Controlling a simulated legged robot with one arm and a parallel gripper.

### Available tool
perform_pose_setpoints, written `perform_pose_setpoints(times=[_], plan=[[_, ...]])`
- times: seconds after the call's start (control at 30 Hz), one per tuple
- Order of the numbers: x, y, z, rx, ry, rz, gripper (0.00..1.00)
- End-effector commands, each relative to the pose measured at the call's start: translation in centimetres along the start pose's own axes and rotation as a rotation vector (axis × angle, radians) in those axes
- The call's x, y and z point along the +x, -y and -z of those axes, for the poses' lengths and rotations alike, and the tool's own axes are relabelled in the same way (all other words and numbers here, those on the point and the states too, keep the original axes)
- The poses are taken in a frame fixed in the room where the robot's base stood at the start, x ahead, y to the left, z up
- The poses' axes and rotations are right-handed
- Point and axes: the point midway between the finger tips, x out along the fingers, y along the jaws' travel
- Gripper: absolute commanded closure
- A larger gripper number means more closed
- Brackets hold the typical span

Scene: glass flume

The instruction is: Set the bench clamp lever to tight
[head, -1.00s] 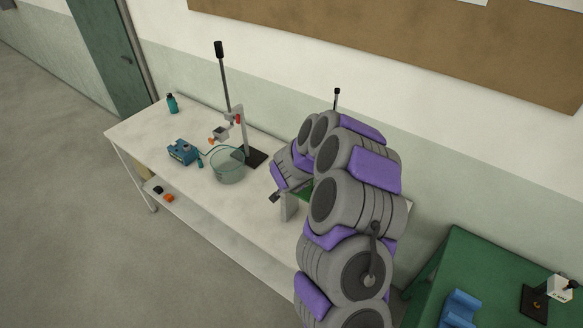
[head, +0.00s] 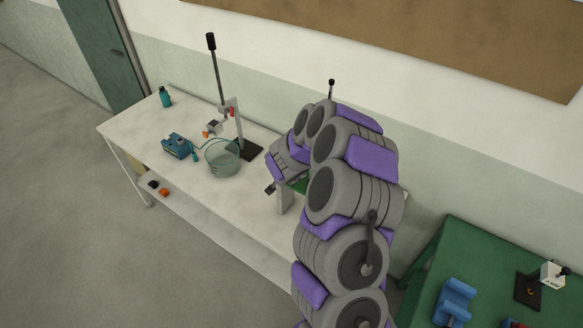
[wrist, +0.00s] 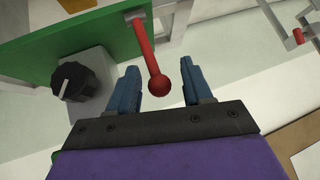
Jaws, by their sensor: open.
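A red lever (wrist: 150,55) with a round ball end shows in the wrist view. It hangs from a grey pivot on the edge of a green panel (wrist: 60,40). My gripper (wrist: 156,75) is open, with its blue fingers on either side of the lever. In the head view my gripper (head: 270,189) is low over the bench, and my arm hides most of the green panel and the lever. No marking for tight is readable.
A black knob (wrist: 75,82) on a grey block is left of the fingers. On the white bench (head: 140,127) stand a glass bowl (head: 222,162), a tall stand (head: 240,135), a blue device (head: 178,146) and a teal bottle (head: 165,97). A green table (head: 480,250) is at right.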

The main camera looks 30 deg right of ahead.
Motion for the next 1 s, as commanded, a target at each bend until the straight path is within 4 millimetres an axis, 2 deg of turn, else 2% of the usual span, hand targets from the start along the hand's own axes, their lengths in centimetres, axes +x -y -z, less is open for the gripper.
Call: perform_pose_setpoints(times=[0.17, 1.0], plan=[[-1.4, 0.1, 0.1, 0.001, 0.000, 0.002, 0.50], [-14.9, 0.1, 0.1, -0.002, -0.001, 0.003, 0.50]])
